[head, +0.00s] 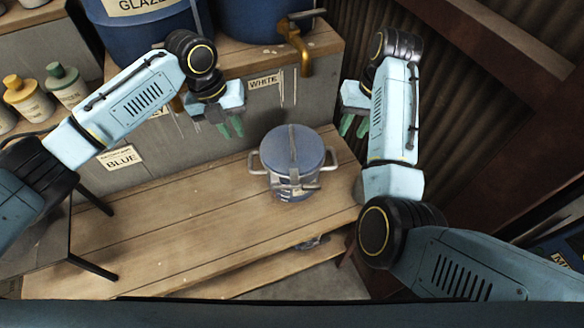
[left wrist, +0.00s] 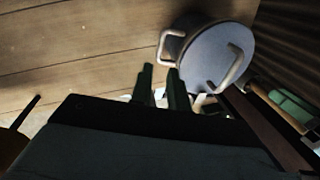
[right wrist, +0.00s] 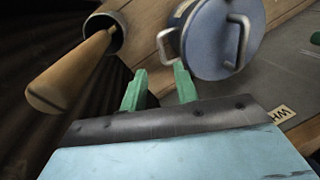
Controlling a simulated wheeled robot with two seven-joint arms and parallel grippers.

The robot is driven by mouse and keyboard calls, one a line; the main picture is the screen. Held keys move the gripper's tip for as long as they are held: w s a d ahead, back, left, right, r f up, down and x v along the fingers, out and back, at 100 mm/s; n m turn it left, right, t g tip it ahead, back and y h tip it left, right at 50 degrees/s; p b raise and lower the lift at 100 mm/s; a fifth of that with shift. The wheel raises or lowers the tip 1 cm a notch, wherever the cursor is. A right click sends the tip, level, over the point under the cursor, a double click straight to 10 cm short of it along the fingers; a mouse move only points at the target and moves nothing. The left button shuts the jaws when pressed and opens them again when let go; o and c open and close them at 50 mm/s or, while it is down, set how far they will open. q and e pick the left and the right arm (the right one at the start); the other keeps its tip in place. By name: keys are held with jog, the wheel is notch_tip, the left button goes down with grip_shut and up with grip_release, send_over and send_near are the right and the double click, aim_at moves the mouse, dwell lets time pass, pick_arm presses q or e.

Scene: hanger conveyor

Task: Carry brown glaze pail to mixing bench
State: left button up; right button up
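A pail with a blue-grey lid (head: 285,144) stands upright on a plank bench, with a grey handle at each side and a strap over the lid. No brown shows on it, and its front label is too small to read. It also shows in the left wrist view (left wrist: 210,58) and the right wrist view (right wrist: 214,40). My left gripper (head: 231,128) is open and empty, behind and left of the pail. My right gripper (head: 354,127) is open and empty, behind and right of it. Neither touches a handle. I cannot tell which surface is the mixing bench.
The plank bench (head: 170,235) is clear left of the pail. Behind it stands a counter front with BLUE (head: 121,158) and WHITE (head: 264,82) labels, large blue glaze barrels (head: 150,30) and a brass tap (head: 300,50). Bottles (head: 28,98) stand at left. A corrugated wall (head: 335,70) closes the right.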

aim_at(251, 160)
pick_arm(q)
jog(key=shift+f, duration=0.1)
pick_arm(e)
jog(key=shift+f, duration=0.1)
